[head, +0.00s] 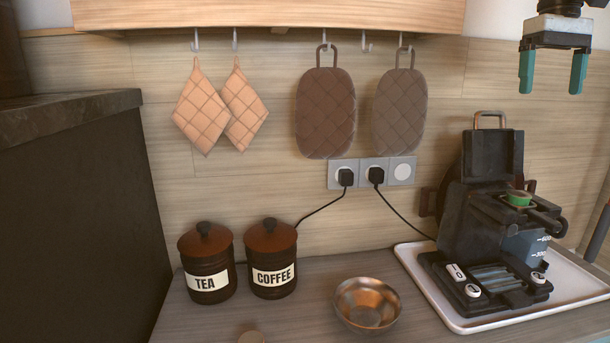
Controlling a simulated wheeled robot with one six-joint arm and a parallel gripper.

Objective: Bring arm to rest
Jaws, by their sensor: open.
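My gripper (552,74) is at the upper right in the head view, with its two teal fingers pointing down and spread apart. Nothing is between the fingers. It hangs in the air above the black coffee machine (455,215) and apart from it. The machine's lid is raised, and a small green-topped pod (518,197) sits in its upper part. Most of my arm is out of the picture.
The machine stands on a white tray (447,317). A copper bowl (367,304), a tea canister (207,262) and a coffee canister (271,258) stand on the counter. Quilted mitts and pads hang from hooks under a wooden cabinet (270,14). A dark cabinet (75,215) bounds the left.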

